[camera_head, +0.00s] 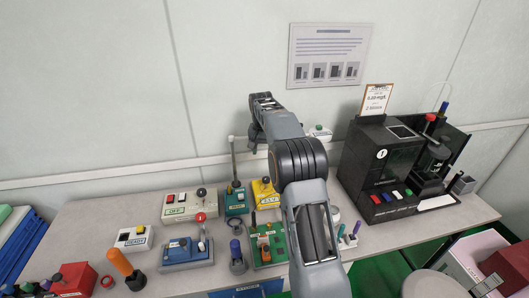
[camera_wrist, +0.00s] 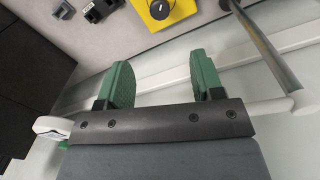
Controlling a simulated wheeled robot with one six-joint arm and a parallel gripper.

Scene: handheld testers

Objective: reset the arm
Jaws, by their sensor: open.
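My arm rises from the bottom of the head view and reaches over the bench toward the back wall. My gripper is partly hidden behind the arm's end in the head view. In the wrist view my gripper (camera_wrist: 160,82) has two green fingers set well apart, with nothing between them. Below and beyond the fingers are the pale wall and a white rail. A yellow tester with a black knob (camera_wrist: 160,10) shows at the top of the wrist view, apart from the fingers.
Several handheld testers stand on the bench (camera_head: 90,222), among them a blue one (camera_head: 186,254) and a green one (camera_head: 268,246). A metal post (camera_head: 233,158) rises close to my gripper. A black machine (camera_head: 395,165) stands at the right. A poster (camera_head: 328,50) hangs on the wall.

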